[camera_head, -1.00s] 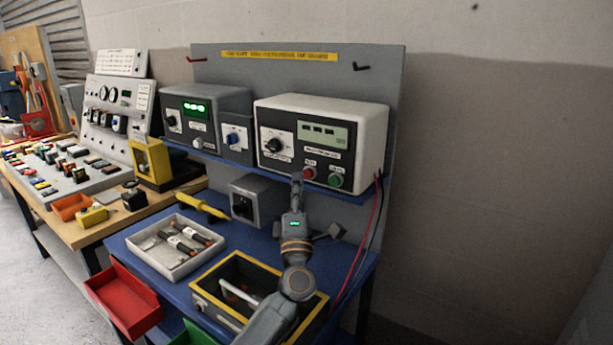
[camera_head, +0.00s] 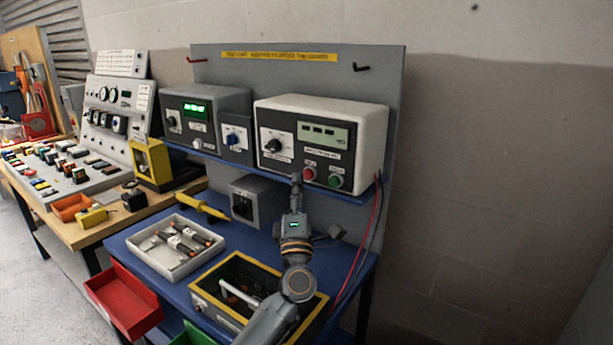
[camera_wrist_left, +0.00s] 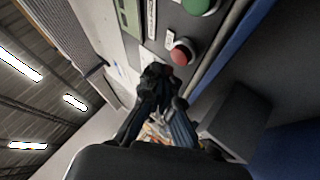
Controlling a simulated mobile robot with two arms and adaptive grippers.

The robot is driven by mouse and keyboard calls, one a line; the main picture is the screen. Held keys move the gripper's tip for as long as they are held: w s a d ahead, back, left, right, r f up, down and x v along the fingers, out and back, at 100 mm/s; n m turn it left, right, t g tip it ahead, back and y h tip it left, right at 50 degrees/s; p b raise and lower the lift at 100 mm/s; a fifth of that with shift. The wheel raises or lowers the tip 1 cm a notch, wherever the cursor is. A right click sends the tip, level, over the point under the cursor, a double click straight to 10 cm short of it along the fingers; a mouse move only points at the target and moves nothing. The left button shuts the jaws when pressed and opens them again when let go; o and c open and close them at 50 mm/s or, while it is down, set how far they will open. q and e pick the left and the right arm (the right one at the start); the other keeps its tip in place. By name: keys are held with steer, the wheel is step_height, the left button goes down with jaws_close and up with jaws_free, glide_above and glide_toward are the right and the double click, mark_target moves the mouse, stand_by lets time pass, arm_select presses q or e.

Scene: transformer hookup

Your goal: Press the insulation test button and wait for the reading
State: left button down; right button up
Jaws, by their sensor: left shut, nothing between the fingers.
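The insulation tester (camera_head: 365,130) is a white box with a grey front on the blue shelf. It has a black dial (camera_head: 273,146), a display (camera_head: 322,134) with dark segments, a red button (camera_head: 309,173) and a green button (camera_head: 335,181). My left gripper (camera_head: 296,180) is shut and empty, its tips pointing up just left of and below the red button. In the left wrist view the shut fingertips (camera_wrist_left: 160,75) are close beside the red button (camera_wrist_left: 181,54); contact cannot be told. The green button (camera_wrist_left: 197,6) is farther up. My right gripper is not in view.
A second meter (camera_head: 205,115) with a lit green display stands left on the shelf. Below are a grey box (camera_head: 257,203), a white tray (camera_head: 174,272) of tools and a yellow-rimmed bin (camera_head: 205,306). Red and black cables (camera_head: 372,225) hang at the right shelf end.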

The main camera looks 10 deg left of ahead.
arm_select(q)
steer(key=shift+w, duration=0.2)
steer(key=shift+w+d, duration=0.2)
steer(key=shift+w, duration=0.05)
steer(key=shift+w+d+b, duration=0.1)
steer(key=shift+w+b, duration=0.25)
steer(key=shift+b, duration=0.15)
stand_by(0.5)
steer(key=shift+s, duration=0.1)
steer(key=shift+s+a+p, duration=0.3)
steer(key=shift+s+p, duration=0.35)
steer(key=shift+s, duration=0.1)
